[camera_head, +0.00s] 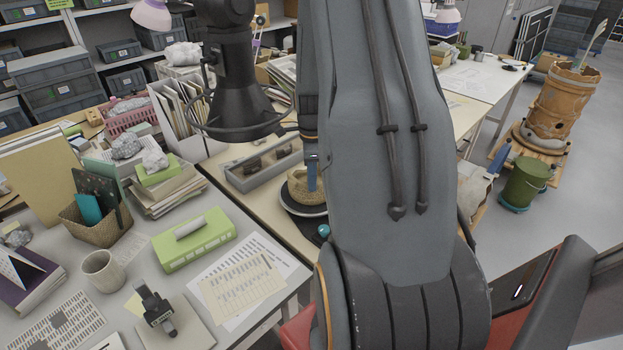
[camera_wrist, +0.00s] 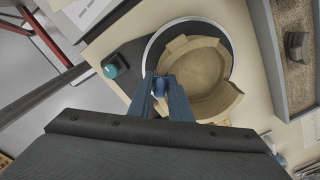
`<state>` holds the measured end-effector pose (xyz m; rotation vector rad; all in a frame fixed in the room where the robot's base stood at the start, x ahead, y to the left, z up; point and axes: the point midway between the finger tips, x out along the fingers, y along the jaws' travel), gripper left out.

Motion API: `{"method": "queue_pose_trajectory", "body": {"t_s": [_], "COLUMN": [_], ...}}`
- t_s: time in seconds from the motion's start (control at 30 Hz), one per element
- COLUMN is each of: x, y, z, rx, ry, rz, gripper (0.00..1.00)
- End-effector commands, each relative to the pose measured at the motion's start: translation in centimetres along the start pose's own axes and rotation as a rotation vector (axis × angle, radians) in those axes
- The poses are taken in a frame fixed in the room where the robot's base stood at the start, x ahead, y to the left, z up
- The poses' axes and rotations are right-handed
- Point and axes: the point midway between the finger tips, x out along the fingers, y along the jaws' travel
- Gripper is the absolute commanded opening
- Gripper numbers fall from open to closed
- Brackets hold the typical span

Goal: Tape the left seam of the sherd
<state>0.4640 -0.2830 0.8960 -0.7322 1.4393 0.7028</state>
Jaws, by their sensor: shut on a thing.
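The tan pot built from sherds (camera_wrist: 205,75) sits on a round dark turntable (camera_wrist: 180,29) with a pale rim. Its rim is uneven, with a gap at the right in the wrist view. In the head view the pot (camera_head: 300,192) is partly hidden by my arm and gripper. My gripper (camera_wrist: 160,86) has blue fingers shut on a small blue piece, probably tape, at the pot's left rim in the wrist view. Whether the piece touches the pot, I cannot tell. The gripper (camera_head: 312,188) also shows at the pot in the head view. The left seam is not clearly visible.
A teal knob on a dark base (camera_wrist: 110,71) stands beside the turntable. A grey sand tray (camera_wrist: 268,42) holding a dark sherd (camera_wrist: 296,42) lies close by. The near-left desk carries a green box (camera_head: 195,243), a mug (camera_head: 103,270) and papers.

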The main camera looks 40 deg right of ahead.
Motion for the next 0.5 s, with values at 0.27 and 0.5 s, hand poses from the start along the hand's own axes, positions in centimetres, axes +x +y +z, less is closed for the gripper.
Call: {"method": "queue_pose_trajectory", "body": {"t_s": [0.27,0.5], "x": [0.23,0.41], "y": [0.0,0.01], "z": [0.0,0.0], "rx": [0.0,0.0], "ry": [0.0,0.0], "rz": [0.0,0.0], "gripper": [0.09,0.09]}}
